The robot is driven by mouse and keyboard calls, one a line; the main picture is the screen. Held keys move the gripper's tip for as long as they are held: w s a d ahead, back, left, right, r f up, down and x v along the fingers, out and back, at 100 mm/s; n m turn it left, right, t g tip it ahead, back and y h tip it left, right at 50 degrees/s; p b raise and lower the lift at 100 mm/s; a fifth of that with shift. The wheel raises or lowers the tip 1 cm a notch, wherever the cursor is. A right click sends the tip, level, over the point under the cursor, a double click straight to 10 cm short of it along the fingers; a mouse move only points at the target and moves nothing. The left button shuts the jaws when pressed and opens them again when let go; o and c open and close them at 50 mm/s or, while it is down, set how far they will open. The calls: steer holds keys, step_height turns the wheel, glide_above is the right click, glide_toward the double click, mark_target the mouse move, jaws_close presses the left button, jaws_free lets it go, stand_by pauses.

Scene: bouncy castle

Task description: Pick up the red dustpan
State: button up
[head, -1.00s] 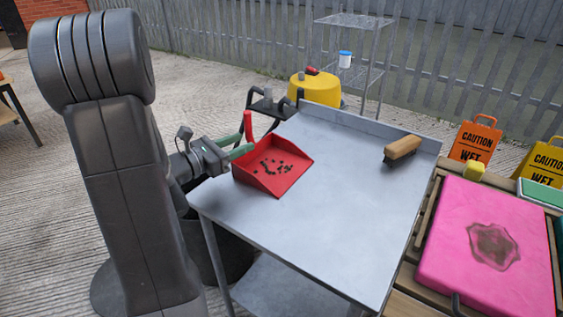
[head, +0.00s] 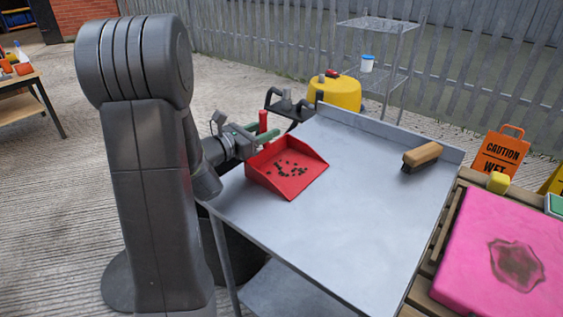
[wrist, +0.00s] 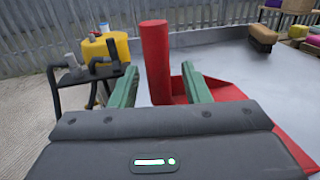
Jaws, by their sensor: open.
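The red dustpan (head: 290,172) lies on the grey metal table (head: 340,215) near its left edge, with dark crumbs in its pan. Its red handle (wrist: 155,62) stands upright in the wrist view, between the two green fingers of my gripper (wrist: 160,88). The fingers are open, with a gap on each side of the handle. In the head view my gripper (head: 254,138) is at the table's left edge, beside the pan's back.
A wooden brush (head: 422,156) lies at the table's right side. A yellow round container (head: 336,95) and a wire shelf (head: 382,60) stand behind. A pink slab (head: 505,255) lies on wooden slats at right. The table's middle is clear.

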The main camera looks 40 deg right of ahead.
steer(key=shift+c, duration=0.4)
jaws_close()
